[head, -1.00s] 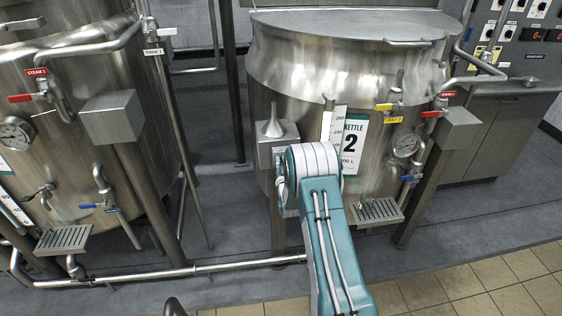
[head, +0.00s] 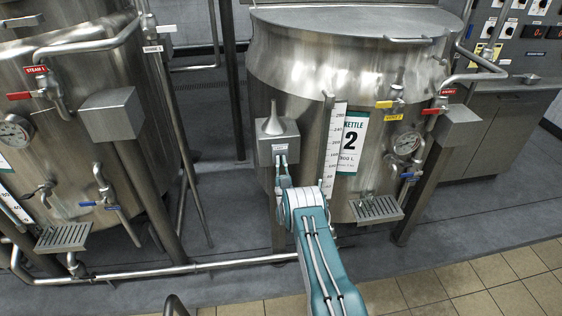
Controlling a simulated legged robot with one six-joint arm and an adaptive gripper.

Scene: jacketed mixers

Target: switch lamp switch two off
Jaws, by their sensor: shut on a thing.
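A grey box (head: 266,150) with a cone-shaped top is mounted at the left front of kettle 2 in the head view. A small pale label (head: 280,148) is on its front face. My gripper (head: 281,161) is at the lower front of this box, just below the label, with its fingers close together. It is shut on a small part there, which I take to be lamp switch two. The fingers cover that part, so its position cannot be read.
Kettle 2 (head: 292,78) stands behind the box, with a level scale (head: 334,150), a gauge (head: 406,145) and valve handles to the right. Another kettle (head: 90,160) stands left. A low pipe (head: 190,268) crosses the floor. A control panel (head: 510,50) is at the back right.

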